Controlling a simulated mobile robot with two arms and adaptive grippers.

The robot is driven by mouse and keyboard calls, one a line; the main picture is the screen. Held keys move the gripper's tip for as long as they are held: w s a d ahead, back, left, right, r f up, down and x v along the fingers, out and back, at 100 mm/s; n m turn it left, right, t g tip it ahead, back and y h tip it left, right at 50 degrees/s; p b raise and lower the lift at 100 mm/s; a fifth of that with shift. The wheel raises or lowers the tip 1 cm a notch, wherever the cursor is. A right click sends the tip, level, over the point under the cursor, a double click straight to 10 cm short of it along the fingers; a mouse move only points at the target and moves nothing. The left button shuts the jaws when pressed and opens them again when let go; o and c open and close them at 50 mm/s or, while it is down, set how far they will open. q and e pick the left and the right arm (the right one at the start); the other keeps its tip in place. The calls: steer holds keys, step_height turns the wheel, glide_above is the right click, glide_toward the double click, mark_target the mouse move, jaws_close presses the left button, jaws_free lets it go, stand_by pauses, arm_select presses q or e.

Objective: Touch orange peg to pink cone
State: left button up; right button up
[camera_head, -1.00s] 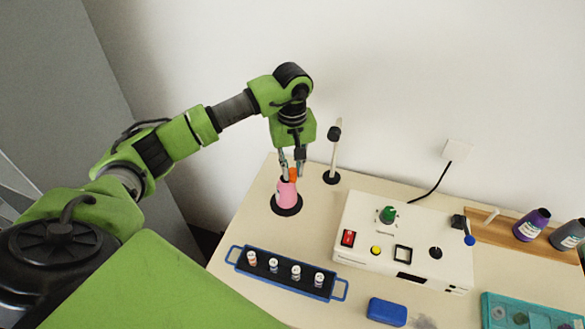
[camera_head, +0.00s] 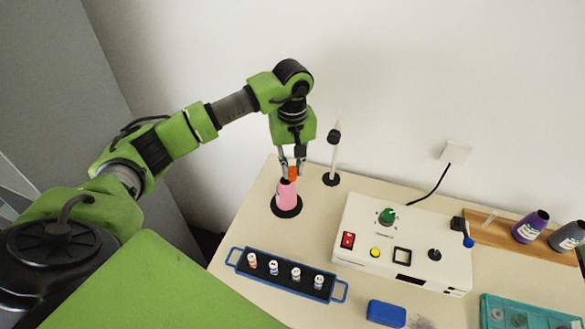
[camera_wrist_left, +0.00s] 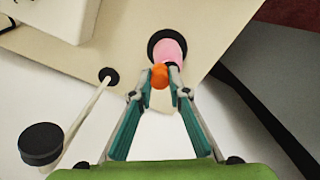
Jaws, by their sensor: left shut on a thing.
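The orange peg (camera_head: 292,173) is held between the fingertips of my left gripper (camera_head: 292,163), just above the pink cone. In the left wrist view the peg (camera_wrist_left: 159,75) sits between the two teal fingers. The pink cone (camera_head: 286,195) stands upright on a round black base (camera_head: 287,211) near the table's back left; in the left wrist view it shows beyond the peg (camera_wrist_left: 171,52). The peg overlaps the cone's top in both views; I cannot tell whether they touch. My right gripper is not in view.
A white post with a black collar (camera_head: 334,137) stands close to the right of my gripper. A white control box (camera_head: 400,240) lies further right. A blue-handled tray (camera_head: 285,289) with several small vials is in front. A blue block (camera_head: 387,313) lies at the front.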

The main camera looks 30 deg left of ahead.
arm_select(q)
steer(key=shift+r+p, duration=0.65)
steer(key=shift+r, duration=1.05)
